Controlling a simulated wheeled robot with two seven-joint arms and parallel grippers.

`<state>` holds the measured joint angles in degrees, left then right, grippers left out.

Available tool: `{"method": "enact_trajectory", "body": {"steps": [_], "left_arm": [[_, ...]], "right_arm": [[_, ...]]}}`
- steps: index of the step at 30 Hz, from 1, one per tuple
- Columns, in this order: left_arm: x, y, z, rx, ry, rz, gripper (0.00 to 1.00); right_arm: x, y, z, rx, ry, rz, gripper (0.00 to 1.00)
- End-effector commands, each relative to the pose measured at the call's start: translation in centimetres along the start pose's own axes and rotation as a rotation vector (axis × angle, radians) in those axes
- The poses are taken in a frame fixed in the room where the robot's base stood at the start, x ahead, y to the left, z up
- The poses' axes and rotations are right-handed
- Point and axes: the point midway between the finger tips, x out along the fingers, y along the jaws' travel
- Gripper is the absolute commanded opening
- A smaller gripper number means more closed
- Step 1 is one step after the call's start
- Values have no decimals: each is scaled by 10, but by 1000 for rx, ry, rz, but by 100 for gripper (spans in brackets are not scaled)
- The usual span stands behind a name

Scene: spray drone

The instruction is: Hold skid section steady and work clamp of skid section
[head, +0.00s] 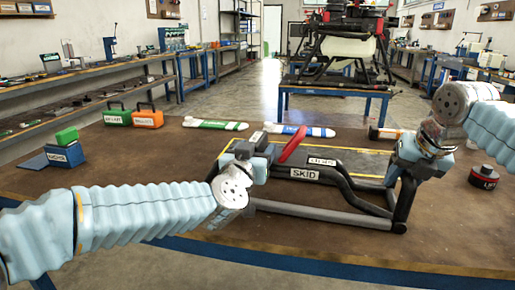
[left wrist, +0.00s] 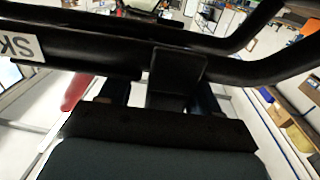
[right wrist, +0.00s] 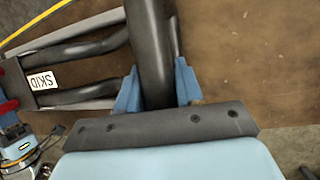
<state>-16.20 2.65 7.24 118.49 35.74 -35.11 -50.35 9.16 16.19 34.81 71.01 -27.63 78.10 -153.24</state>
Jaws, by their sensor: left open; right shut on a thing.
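The skid section (head: 345,213) is a frame of dark and grey tubes lying on the table, with a SKID label that also shows in the right wrist view (right wrist: 43,80). A clamp with a red lever (head: 293,144) is at its left end; the lever also shows in the left wrist view (left wrist: 76,92). My left gripper (head: 262,158) is open at that end, its fingers on either side of a dark block (left wrist: 175,75). I cannot tell if they touch it. My right gripper (head: 402,172) is shut on a thick dark tube of the skid section (right wrist: 150,50).
Behind lie a green-and-white tube (head: 215,125), a blue-and-white tube (head: 300,130) and green and orange cases (head: 147,117). A blue block with a green top (head: 66,148) is at left, a dark round container (head: 484,177) at right. The drone (head: 345,40) stands on a far table.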

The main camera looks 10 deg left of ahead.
Motion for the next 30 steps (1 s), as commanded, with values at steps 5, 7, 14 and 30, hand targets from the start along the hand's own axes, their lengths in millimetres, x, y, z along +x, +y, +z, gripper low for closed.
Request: {"method": "enact_trajectory", "body": {"steps": [5,7,14,30], "left_arm": [[-41,0,-1,0,4,0,63],[-57,0,-1,-1,3,1,63],[-96,0,0,0,2,1,63],[-105,1,0,0,0,1,63]], "right_arm": [[0,-1,0,1,0,-1,0],[0,-1,0,1,0,-2,0],[0,-1,0,2,0,-2,0],[0,-1,0,2,-1,-2,44]]}}
